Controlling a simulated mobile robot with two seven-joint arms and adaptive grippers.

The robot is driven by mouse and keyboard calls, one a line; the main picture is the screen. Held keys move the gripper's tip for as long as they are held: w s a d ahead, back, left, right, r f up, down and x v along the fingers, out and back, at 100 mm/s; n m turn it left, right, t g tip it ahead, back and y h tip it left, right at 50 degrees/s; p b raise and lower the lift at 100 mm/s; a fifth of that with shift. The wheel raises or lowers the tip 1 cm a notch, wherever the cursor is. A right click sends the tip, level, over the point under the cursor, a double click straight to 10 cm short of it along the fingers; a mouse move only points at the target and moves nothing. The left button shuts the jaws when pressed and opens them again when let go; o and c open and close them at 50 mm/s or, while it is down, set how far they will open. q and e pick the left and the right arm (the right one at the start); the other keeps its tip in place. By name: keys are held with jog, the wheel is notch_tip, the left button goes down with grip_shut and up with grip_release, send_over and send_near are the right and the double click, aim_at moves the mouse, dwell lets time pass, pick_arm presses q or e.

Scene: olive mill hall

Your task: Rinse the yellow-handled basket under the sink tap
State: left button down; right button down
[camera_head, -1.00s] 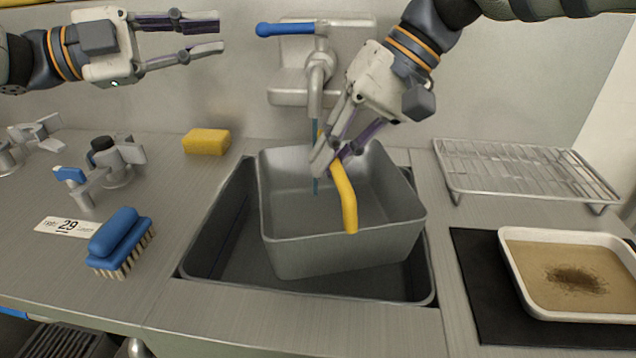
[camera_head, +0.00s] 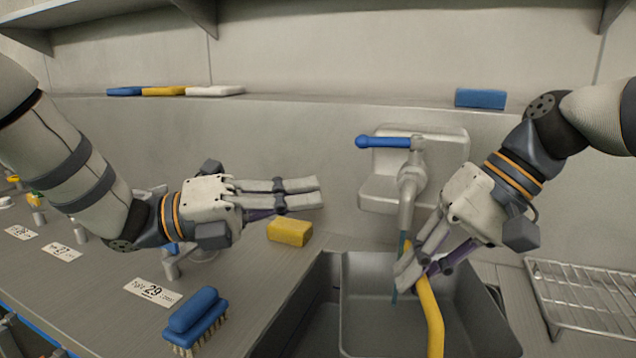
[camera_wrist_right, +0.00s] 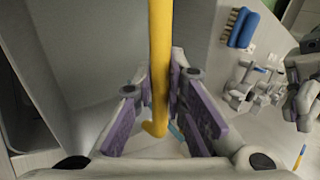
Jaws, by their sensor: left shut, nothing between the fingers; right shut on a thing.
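The handle also crosses the right wrist view (camera_wrist_right: 159,50). The tap (camera_head: 408,190) is above the basket, with its blue lever (camera_head: 384,142) pointing left. A thin blue stream (camera_head: 402,262) runs down from the spout into the basket. My left gripper (camera_head: 318,193) is shut and empty, left of the tap.
A yellow sponge (camera_head: 290,232) lies on the counter below my left gripper. A blue brush (camera_head: 197,316) and a "29" label (camera_head: 152,292) are nearer. A wire rack (camera_head: 590,300) stands right of the sink. A ledge above holds a blue block (camera_head: 480,98).

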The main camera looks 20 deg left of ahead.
aim_at(390, 142)
pick_arm(q)
jog(key=w+d+r, duration=0.3)
jog(key=w+d, duration=0.2)
jog(key=w, duration=0.2)
jog(key=shift+d, duration=0.4)
jog(key=shift+w, duration=0.2)
jog(key=m+g, duration=0.1)
jog(key=w+a+g+h, duration=0.1)
jog(key=w+m+g, duration=0.1)
jog(key=g, duration=0.1)
jog(key=shift+w+a+m+h, duration=0.15)
jog(key=shift+a+m+h, duration=0.15)
jog(key=shift+h, duration=0.1)
